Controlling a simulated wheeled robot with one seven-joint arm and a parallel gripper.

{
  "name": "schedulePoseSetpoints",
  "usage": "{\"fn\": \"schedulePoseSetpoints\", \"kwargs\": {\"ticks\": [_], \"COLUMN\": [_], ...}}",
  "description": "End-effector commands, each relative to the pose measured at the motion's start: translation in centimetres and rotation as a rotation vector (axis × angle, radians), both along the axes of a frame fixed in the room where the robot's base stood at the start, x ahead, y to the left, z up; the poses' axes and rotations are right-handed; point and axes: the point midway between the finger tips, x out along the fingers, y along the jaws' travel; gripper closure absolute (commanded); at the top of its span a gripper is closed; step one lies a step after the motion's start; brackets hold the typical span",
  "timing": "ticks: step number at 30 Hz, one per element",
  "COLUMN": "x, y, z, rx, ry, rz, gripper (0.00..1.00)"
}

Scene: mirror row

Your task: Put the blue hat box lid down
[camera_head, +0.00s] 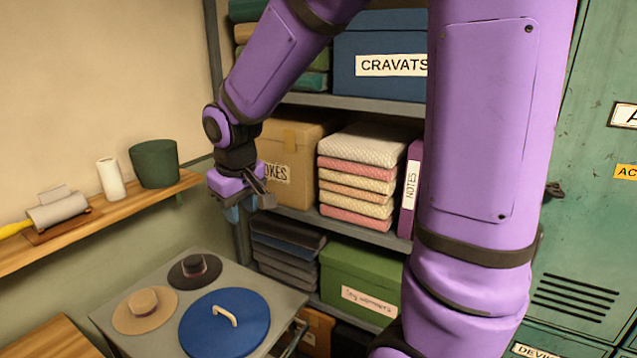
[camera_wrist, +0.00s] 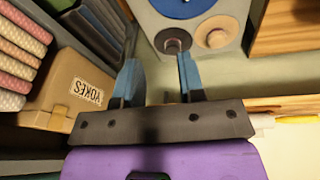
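The round blue hat box lid (camera_head: 240,335) lies flat on a grey table (camera_head: 120,325), its pale curved handle (camera_head: 225,315) upward. Part of the lid also shows at the top edge of the wrist view (camera_wrist: 184,8). My gripper (camera_head: 236,212) is above and behind the table, near the shelf unit, apart from the lid. In the wrist view its blue fingers (camera_wrist: 160,82) are spread with nothing held between them.
A tan hat (camera_head: 145,308) and a dark hat (camera_head: 194,270) lie beside the lid. The shelf (camera_head: 345,102) behind holds a cardboard box (camera_head: 294,180), folded fabrics and a green box (camera_head: 350,270). A wall shelf (camera_head: 90,222) at left holds a green pot (camera_head: 154,163).

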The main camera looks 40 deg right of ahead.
Motion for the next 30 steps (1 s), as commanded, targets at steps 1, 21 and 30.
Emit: {"fn": "schedulePoseSetpoints", "kwargs": {"ticks": [1, 21, 30], "x": [-1.3, -18.1, -20.1], "y": [-0.3, -2.3, -2.3], "z": [1.6, 10.9, 11.1], "rx": [0.002, 0.103, 0.122], "ry": [-0.024, -0.235, -0.257], "rz": [-0.012, -0.132, -0.141], "gripper": [0.64, 0.64, 0.64]}}
